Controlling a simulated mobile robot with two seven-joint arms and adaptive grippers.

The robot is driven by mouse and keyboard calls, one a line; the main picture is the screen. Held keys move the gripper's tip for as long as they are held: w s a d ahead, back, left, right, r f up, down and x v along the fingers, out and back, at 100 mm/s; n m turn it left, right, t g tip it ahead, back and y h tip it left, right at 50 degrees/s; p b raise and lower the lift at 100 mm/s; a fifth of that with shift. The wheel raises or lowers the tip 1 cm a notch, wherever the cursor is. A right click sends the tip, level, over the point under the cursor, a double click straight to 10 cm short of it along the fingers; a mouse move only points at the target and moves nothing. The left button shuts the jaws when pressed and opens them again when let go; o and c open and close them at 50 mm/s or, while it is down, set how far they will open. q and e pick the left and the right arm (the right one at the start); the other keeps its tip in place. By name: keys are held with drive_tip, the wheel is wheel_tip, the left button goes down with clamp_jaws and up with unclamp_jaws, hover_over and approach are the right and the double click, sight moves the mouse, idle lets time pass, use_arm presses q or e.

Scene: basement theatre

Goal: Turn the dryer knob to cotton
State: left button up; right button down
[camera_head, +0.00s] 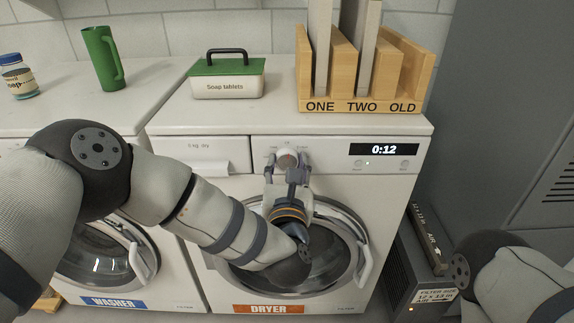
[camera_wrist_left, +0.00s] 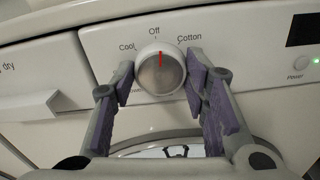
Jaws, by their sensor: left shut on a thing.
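The dryer knob (camera_head: 288,157) is a round silver dial on the dryer's front panel. In the left wrist view the knob (camera_wrist_left: 160,72) has a red mark near the top, at the Off label. Cool is printed to its left and Cotton to its right. My left gripper (camera_head: 289,164) is shut on the knob, with one purple-padded finger on each side of it. The dryer (camera_head: 200,215) has a round door below the panel and a display reading 0:12. My right gripper is out of view; only part of the right arm shows at the lower right.
The washer (camera_head: 165,255) stands to the left. On top are a soap tablets box (camera_head: 228,87), a green jug (camera_head: 103,58), a jar (camera_head: 17,77) and a wooden organizer (camera_head: 345,60). A grey cabinet (camera_head: 500,120) and a filter unit (camera_head: 420,280) stand on the right.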

use_arm(q)
drive_tip(key=m+p, duration=0.1)
drive_tip(key=m, duration=0.3)
drive_tip(key=shift+m, duration=1.5)
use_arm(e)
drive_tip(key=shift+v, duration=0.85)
use_arm(q)
drive_tip(key=shift+f, duration=0.1)
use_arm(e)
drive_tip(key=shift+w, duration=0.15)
use_arm(q)
drive_tip(key=o, duration=1.2)
drive_tip(key=shift+c, duration=0.2)
drive_tip(key=shift+s, duration=0.1)
drive_tip(key=s, duration=1.2)
